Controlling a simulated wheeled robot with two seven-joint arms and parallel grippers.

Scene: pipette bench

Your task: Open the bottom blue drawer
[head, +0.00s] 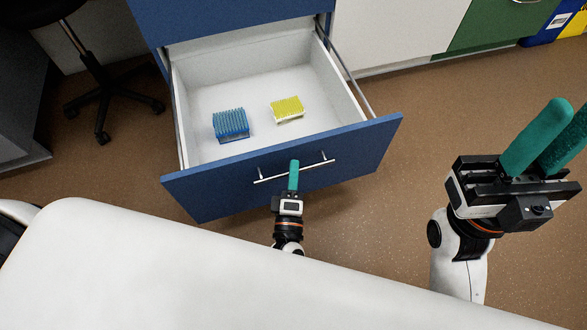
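The bottom blue drawer (220,182) stands pulled far out, its white inside in full view. Its front carries a silver bar handle (318,164). My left gripper (294,168) is at the middle of this handle, its teal finger lying across the bar. It appears shut on the handle; only one finger shows and the lower one is hidden. My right gripper (548,135) is raised at the right, away from the drawer. Its two teal fingers are apart with nothing between them.
A blue tip rack (231,125) and a yellow tip rack (287,109) sit inside the drawer. A black wheeled chair base (103,85) stands at the left. White and green cabinet fronts (395,30) lie behind at the right. The brown floor (400,200) beside the drawer is clear.

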